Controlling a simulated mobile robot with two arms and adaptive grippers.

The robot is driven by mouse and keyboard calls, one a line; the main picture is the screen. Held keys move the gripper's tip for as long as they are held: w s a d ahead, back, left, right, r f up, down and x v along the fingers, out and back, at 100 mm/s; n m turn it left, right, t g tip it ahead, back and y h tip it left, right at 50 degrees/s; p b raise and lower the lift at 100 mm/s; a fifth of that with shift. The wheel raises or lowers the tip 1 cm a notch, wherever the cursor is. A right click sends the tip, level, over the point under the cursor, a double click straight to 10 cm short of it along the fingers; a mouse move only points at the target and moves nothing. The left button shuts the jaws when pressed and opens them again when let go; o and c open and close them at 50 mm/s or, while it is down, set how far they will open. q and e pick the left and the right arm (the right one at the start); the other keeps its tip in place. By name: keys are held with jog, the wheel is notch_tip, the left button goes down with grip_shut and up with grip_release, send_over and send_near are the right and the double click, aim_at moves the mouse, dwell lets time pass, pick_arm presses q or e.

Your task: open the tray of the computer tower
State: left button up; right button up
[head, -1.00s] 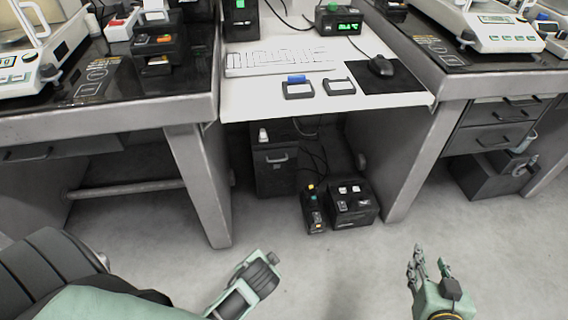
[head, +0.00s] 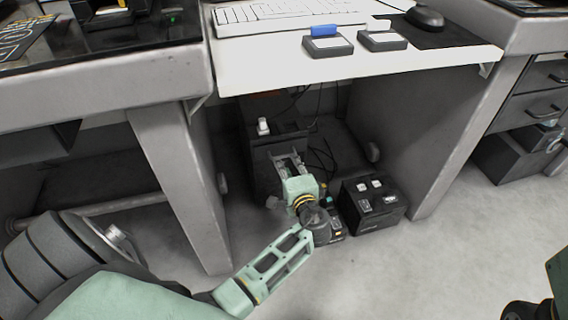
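The computer tower (head: 260,165) is a dark box under the white desk, left of the middle in the head view. My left gripper (head: 286,158) is at the tower's front and hides much of it, including the place of the light handle seen earlier. Its fingers point away from me toward the tower. They are small and partly overlap the dark front, so I cannot tell whether they are open, shut or touching it. No opened tray can be made out. My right gripper is out of view; only part of my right arm shows at the lower right edge.
The white desktop (head: 350,68) hangs over the tower, with a keyboard and mouse on it. A black box with switches (head: 372,204) stands on the floor to the right of the tower. Grey desk legs stand on both sides. Open floor lies in front.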

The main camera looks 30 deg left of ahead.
aim_at(282, 157)
pick_arm(q)
jog(key=shift+b+x, duration=0.65)
jog(key=shift+x, duration=1.55)
jog(key=shift+s, duration=0.1)
jog(key=shift+c, duration=0.6)
grip_shut()
